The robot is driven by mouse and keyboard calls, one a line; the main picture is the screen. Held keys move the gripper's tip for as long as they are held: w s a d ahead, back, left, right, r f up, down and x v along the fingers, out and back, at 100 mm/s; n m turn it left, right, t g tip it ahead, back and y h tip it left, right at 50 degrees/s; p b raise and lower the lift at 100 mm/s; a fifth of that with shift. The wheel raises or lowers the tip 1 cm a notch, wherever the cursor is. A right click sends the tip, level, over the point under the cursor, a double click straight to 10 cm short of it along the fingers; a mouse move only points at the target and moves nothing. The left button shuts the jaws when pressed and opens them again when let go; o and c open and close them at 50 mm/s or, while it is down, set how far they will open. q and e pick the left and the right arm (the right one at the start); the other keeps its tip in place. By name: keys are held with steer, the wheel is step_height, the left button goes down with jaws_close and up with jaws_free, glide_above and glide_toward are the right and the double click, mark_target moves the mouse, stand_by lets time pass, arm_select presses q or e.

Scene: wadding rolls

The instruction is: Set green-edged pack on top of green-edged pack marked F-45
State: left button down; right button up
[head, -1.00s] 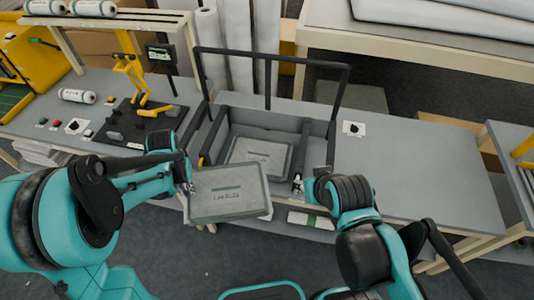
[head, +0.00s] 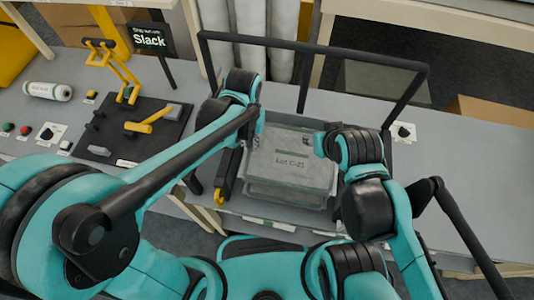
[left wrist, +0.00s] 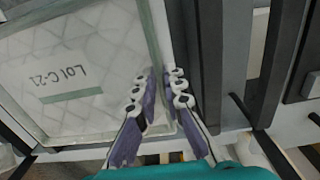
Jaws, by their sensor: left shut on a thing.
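The upper pack (head: 292,160), grey-white with a green edge and labelled Lot C-21, lies flat over the framed bay. My left gripper (head: 254,142) is shut on its left edge; in the left wrist view the fingers (left wrist: 163,108) sit along the border of the pack (left wrist: 75,60). A second pack (head: 288,196) shows only as a strip below the front edge of the first. Its top and marking are hidden, and I cannot tell whether the two touch. My right gripper (head: 322,146) is by the right side of the upper pack, its fingers mostly hidden.
A black frame (head: 318,48) rises behind the bay. The bench right of the bay (head: 450,150) is largely clear.

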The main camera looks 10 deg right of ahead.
mark_target(252, 153)
arm_select(q)
step_height(252, 153, down, 5)
steer(key=shift+s+d+r+b, duration=0.1)
steer(key=shift+s+b, duration=0.05)
steer(key=shift+b, duration=0.7)
arm_select(e)
steer(key=shift+s+d+f, duration=0.15)
steer(key=shift+s+f, duration=0.05)
steer(key=shift+f, duration=0.9)
arm_select(q)
step_height(252, 153, down, 4)
steer(key=shift+f+b, duration=0.1)
steer(key=shift+b, duration=0.7)
arm_select(e)
steer(key=shift+w+f, duration=0.1)
steer(key=shift+f, duration=0.7)
steer(key=shift+r, duration=0.1)
